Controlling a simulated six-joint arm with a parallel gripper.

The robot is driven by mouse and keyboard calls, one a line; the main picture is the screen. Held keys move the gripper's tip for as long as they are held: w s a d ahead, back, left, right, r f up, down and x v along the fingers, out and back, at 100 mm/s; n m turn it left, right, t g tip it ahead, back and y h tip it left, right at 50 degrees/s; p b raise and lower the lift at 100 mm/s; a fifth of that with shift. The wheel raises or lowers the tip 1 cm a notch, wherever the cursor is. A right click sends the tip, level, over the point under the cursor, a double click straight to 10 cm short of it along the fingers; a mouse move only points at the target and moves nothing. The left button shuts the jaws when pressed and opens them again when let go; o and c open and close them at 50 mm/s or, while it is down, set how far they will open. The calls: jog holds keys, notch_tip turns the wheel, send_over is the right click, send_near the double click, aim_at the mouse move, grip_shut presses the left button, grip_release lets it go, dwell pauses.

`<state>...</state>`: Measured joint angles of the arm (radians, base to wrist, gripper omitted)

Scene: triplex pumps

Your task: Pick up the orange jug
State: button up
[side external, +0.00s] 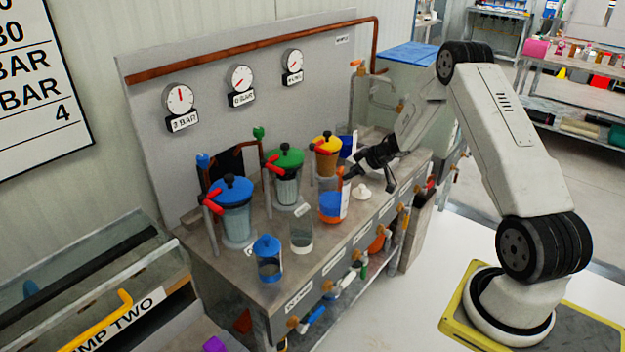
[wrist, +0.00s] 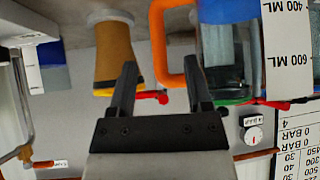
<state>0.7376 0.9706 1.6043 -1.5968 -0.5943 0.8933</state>
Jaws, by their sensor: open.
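The orange jug (side external: 331,207) stands on the bench top, near the front edge and right of a clear jug. In the wrist view it is at the right and appears upside down, a clear body (wrist: 224,55) with a white millilitre scale. Its orange handle (wrist: 158,45) shows just beyond and between my fingertips. My gripper (side external: 366,178) is open, just right of the jug's upper part in the side view. In the wrist view my gripper (wrist: 161,70) has nothing clamped between its fingers. Whether a finger touches the handle I cannot tell.
A yellow-topped pump (side external: 327,158) stands close behind the jug; its amber body (wrist: 113,55) shows left in the wrist view. A clear jug (side external: 301,236), a blue-lidded jug (side external: 268,262) and a small white piece (side external: 362,191) are nearby. Valves line the bench front.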

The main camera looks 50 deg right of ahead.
aim_at(333, 185)
jog(key=shift+x, duration=2.55)
grip_shut()
